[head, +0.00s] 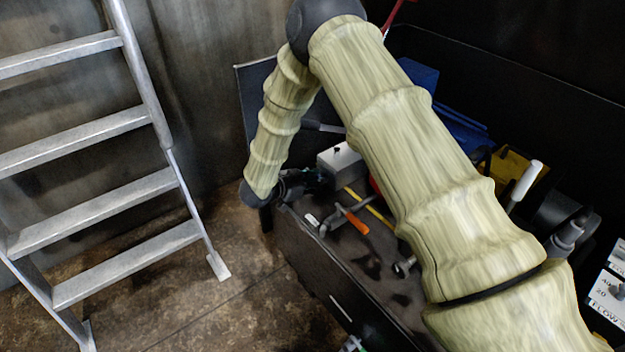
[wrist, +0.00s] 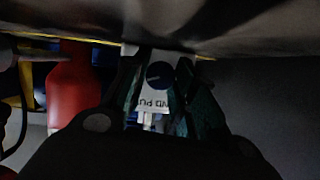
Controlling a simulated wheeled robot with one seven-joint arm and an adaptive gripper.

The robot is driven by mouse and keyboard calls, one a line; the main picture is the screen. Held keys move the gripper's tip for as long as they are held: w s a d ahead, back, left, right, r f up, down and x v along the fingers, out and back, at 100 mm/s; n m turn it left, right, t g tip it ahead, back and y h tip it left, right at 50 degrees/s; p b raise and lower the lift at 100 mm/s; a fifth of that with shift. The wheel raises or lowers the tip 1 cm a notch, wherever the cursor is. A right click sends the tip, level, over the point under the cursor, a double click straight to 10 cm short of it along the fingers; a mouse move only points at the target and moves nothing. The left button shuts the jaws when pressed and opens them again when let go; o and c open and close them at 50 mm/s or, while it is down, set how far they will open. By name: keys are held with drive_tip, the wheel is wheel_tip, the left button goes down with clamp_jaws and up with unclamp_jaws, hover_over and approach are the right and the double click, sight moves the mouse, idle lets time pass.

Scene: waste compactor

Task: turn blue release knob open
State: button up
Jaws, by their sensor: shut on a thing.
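The blue knob (wrist: 160,74) is round and dark, and shows in the wrist view in front of a white label with partly readable letters. My gripper (wrist: 158,86) has one dark green finger on each side of the knob and is shut on it. The exact contact is dim and hard to see. In the head view my gripper (head: 296,184) is at the far left end of the dark workbench, beside a light grey box (head: 342,167). The knob cannot be made out there.
An orange-handled hammer (head: 354,221), a yellow strip and other tools lie on the workbench (head: 322,262). A red cylinder (wrist: 73,85) stands left of my gripper in the wrist view. A metal ladder (head: 110,205) stands left, with bare floor between.

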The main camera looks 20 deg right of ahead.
drive_tip(key=shift+s+f, duration=0.25)
drive_tip(key=o, duration=1)
drive_tip(key=shift+d, duration=0.1)
drive_tip(key=shift+r, duration=0.1)
drive_tip(key=shift+w, duration=0.1)
drive_tip(key=shift+a+r, duration=0.25)
drive_tip(key=shift+a, duration=0.3)
drive_tip(key=v, duration=1.1)
drive_tip(key=shift+d, duration=0.1)
